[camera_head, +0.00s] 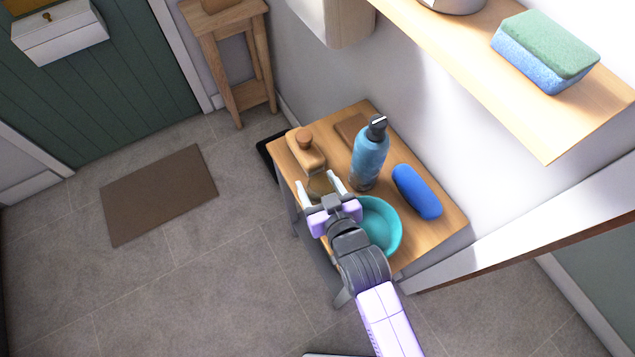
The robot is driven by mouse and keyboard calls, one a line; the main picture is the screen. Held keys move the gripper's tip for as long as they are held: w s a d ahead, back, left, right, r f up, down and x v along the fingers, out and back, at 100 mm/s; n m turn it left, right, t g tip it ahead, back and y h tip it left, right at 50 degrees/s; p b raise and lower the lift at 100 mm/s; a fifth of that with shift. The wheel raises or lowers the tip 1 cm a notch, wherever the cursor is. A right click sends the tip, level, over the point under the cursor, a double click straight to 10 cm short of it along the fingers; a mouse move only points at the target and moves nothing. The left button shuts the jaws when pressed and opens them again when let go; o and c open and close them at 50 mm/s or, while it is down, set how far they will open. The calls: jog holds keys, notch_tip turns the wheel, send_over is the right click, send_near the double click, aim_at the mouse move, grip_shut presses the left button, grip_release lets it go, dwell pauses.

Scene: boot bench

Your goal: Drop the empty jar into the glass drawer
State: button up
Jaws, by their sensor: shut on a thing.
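My gripper (322,188) is over the near left part of the wooden bench top (437,238), with its pale fingers either side of a small see-through brownish thing, which looks like the empty jar (319,186). The fingers are shut on it. Its lower part and whether it touches the bench top cannot be told. I cannot pick out a glass drawer in this view; the front of the bench is mostly hidden by the top and my arm.
On the bench are a wooden brush-like piece with a knob (306,150), a blue pump bottle (370,155), a blue oblong (417,191) and a teal bowl (388,228) beside my wrist. A shelf (530,115) overhangs at right. Floor at left is clear around a brown mat (160,195).

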jog(key=o, duration=1.6)
jog(key=shift+f, duration=0.15)
jog(key=shift+c, duration=0.2)
jog(key=shift+r, duration=0.3)
jog(key=v, duration=1.2)
jog(key=shift+f+b, duration=0.2)
jog(key=shift+b, duration=0.2)
jog(key=shift+d, duration=0.1)
